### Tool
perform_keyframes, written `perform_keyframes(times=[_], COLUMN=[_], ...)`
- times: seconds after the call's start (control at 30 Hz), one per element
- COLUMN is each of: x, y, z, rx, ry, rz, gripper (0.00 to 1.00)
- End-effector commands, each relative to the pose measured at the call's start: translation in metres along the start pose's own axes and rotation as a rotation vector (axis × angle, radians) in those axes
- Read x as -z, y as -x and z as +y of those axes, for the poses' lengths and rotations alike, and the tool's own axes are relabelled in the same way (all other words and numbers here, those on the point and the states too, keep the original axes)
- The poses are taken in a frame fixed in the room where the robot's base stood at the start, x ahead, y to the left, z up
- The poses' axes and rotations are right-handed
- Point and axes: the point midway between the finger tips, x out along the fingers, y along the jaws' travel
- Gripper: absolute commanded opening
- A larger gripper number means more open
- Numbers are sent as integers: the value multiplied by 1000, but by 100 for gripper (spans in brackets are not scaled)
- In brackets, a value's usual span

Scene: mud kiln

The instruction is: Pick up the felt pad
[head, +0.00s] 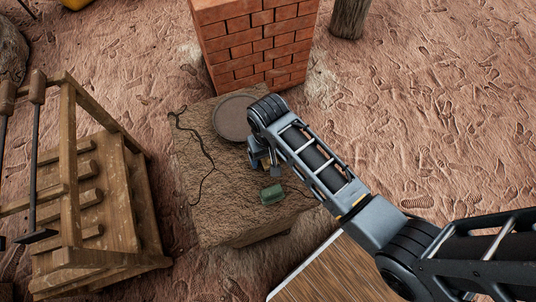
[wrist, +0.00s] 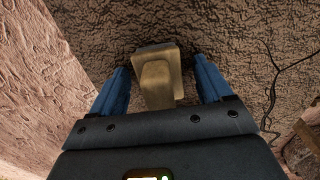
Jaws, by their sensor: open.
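A tan, block-like piece with a narrower raised part, which appears to be the felt pad (wrist: 158,80), lies on the rough stone slab (wrist: 230,35). In the wrist view it sits between the two blue fingers of my gripper (wrist: 160,66), with a gap on each side. My gripper is open and points down at the slab. In the head view my gripper (head: 262,163) is over the middle of the slab (head: 215,215). There my gripper and arm hide most of the tan piece, and only a small bit shows. I cannot tell the height of the fingertips above the slab.
A small green block (head: 272,194) lies on the slab near my gripper. A round grey-brown disc (head: 231,118) lies behind it. A brick stack (head: 255,45) stands behind, and a wooden rack (head: 105,195) stands left.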

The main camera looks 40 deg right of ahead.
Motion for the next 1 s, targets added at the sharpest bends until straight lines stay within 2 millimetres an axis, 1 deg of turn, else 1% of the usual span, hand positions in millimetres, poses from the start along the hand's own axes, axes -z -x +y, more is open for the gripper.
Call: perform_keyframes(times=[0.13, 0.8, 0.83, 1.0], x=[0, 0, 0, 0], y=[0, 1, 1, 1], z=[0, 0, 0, 0], rx=[0, 0, 0, 0], ry=[0, 0, 0, 0], rz=[0, 1, 0, 1], gripper=[79, 15, 12, 12])
